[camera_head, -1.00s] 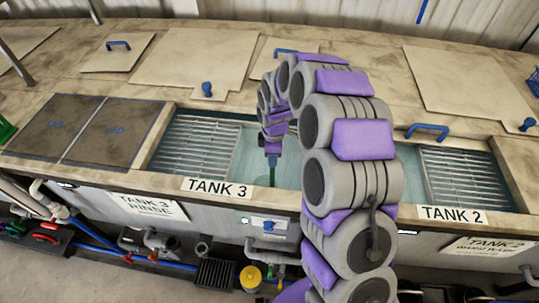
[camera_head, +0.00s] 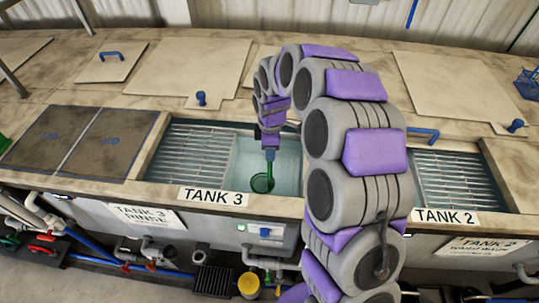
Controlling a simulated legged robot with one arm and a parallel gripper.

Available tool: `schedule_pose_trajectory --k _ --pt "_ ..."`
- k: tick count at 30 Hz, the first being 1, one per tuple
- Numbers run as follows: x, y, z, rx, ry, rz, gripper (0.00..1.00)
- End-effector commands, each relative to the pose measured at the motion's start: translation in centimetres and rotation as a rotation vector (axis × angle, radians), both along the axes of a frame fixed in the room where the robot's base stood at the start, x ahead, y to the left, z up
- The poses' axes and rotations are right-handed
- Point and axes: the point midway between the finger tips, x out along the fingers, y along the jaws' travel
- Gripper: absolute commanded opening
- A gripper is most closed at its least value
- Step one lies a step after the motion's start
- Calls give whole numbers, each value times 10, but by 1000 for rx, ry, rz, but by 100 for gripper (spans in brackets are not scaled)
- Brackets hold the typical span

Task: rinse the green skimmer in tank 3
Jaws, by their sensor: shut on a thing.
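The green skimmer (camera_head: 262,183) hangs below my gripper (camera_head: 270,154), its handle up and its round green head down. My gripper is shut on the top of the handle. The skimmer is within the open water part of tank 3 (camera_head: 290,175), right of the metal grating. Its head shows clearly; I cannot tell whether it is above the water or just under the surface. The sign TANK 3 (camera_head: 213,197) is on the front rim.
A metal grating (camera_head: 186,155) covers the left part of tank 3. Dark panels (camera_head: 85,140) lie farther left. Tank 2, with a grating (camera_head: 458,182), is to the right behind my arm. Pale lids with blue handles (camera_head: 111,56) lie behind. A blue basket (camera_head: 528,83) stands at far right.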

Motion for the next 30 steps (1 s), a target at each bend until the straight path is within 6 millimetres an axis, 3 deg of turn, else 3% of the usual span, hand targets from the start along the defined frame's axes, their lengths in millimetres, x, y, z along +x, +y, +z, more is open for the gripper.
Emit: schedule_pose_trajectory --k 21,30 --pt "1 0 102 1 -5 0 0" --pt "1 1 109 1 -2 0 0"
